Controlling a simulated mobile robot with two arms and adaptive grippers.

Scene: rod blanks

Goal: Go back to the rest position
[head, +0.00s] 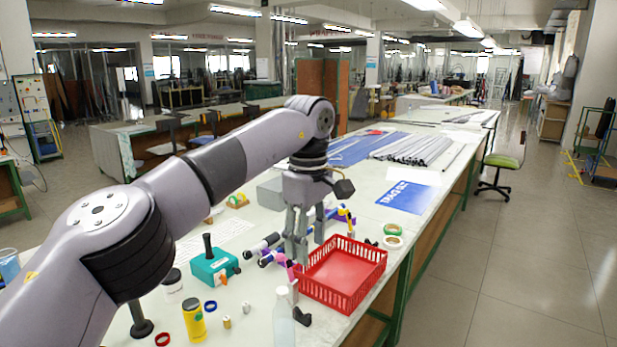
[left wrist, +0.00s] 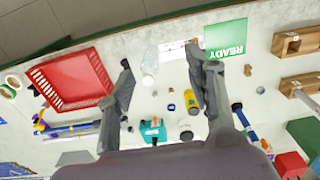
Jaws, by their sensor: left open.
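My left gripper (head: 303,245) hangs fingers down above the table (head: 250,290), just behind and left of the red basket (head: 343,275). Its two fingers are apart, with nothing seen between them in the head view. In the left wrist view the open gripper (left wrist: 163,75) has its fingers spread over the tabletop, and the red basket (left wrist: 72,80) lies to their left. Several rods with coloured ends (head: 265,243) lie close to the fingers, partly hidden by them. My right gripper is in neither view.
A blue sheet (head: 408,197) lies beyond the basket. A green sheet marked READY (left wrist: 226,38) shows in the wrist view.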

